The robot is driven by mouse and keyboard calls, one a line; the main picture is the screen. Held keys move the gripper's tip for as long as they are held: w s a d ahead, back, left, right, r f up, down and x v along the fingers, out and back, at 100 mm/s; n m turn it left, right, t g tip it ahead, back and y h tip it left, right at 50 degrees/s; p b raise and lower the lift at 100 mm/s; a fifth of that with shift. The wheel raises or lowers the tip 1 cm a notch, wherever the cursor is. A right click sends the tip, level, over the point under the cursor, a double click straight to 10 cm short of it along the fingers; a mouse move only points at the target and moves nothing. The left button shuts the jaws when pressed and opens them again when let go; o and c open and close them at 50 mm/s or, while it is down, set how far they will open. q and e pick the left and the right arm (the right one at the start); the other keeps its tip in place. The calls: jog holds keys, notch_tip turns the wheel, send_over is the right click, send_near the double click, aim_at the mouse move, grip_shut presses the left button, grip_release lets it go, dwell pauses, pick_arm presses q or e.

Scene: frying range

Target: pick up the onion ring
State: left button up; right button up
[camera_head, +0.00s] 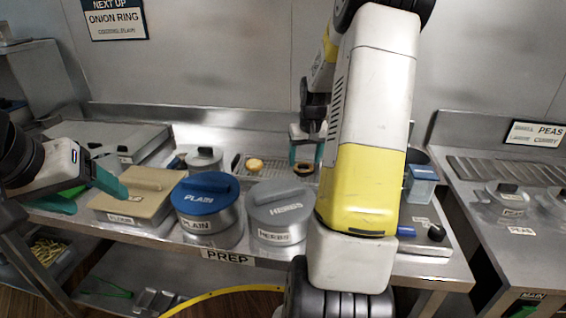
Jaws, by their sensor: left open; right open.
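A small brown ring-shaped piece, which looks like the onion ring (303,170), lies on the wire rack (238,168) at the back of the prep counter. My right gripper (307,157) points down over it, its teal fingers open to either side. I cannot tell whether the fingertips touch it. My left gripper (88,190) is open and empty at the left, beside the tan lidded box. My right arm hides part of the counter to the right of the rack.
A golden round piece (254,165) lies left on the rack. A blue-lidded PLAIN pot (207,193), a grey HERBS pot (279,208) and a tan box (137,193) stand in front. A blue-and-white container (421,184) stands right.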

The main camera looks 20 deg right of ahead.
aim_at(304, 164)
jog(key=shift+x, duration=1.6)
jog(key=shift+c, duration=0.5)
jog(key=shift+s, duration=0.1)
jog(key=c, duration=0.7)
notch_tip(304, 164, up, 10)
jog(key=shift+r, duration=0.1)
